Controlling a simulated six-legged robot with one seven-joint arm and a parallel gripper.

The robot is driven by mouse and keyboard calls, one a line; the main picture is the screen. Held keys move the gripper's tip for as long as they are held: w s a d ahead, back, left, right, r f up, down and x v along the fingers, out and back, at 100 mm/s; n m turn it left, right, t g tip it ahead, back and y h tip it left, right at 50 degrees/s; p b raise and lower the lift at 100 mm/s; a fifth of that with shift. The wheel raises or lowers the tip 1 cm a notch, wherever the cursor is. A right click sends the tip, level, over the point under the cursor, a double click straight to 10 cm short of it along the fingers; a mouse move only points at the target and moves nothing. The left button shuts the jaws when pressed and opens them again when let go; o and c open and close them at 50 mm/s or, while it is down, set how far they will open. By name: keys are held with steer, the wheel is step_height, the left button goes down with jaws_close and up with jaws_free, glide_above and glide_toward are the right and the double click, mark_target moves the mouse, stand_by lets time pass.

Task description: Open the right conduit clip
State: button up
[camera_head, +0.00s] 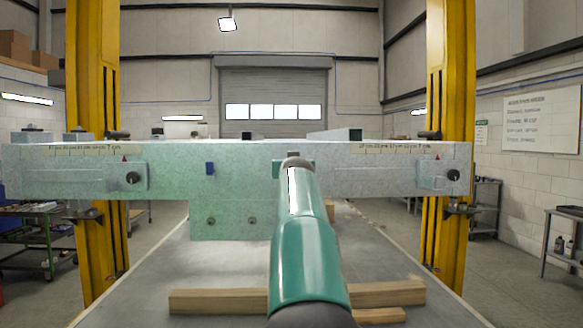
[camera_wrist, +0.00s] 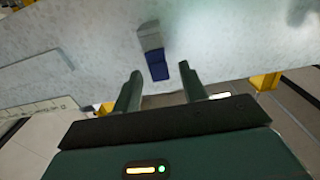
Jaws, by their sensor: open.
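A conduit clip shows in the wrist view as a blue tab (camera_wrist: 159,70) joined to a grey block (camera_wrist: 149,36) on the face of the pale speckled beam (camera_wrist: 95,50). My gripper (camera_wrist: 162,88) is open and empty. Its two dark green fingers point at the beam, and the tab lies in the picture just above the gap between the fingertips, apart from them. In the head view, another small blue piece (camera_head: 210,168) sits on the beam (camera_head: 250,178), left of my arm. My arm hides part of the beam's middle, and my fingers are mostly hidden there.
Yellow posts (camera_head: 92,240) and (camera_head: 450,100) stand at both ends of the beam. Plates with dark knobs (camera_head: 133,178) and (camera_head: 454,175) sit near the beam ends. Wooden blocks (camera_head: 215,301) lie on the grey deck (camera_head: 150,270) below. Shelving stands at both sides.

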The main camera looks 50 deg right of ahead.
steer(key=shift+c, duration=0.2)
jaws_close()
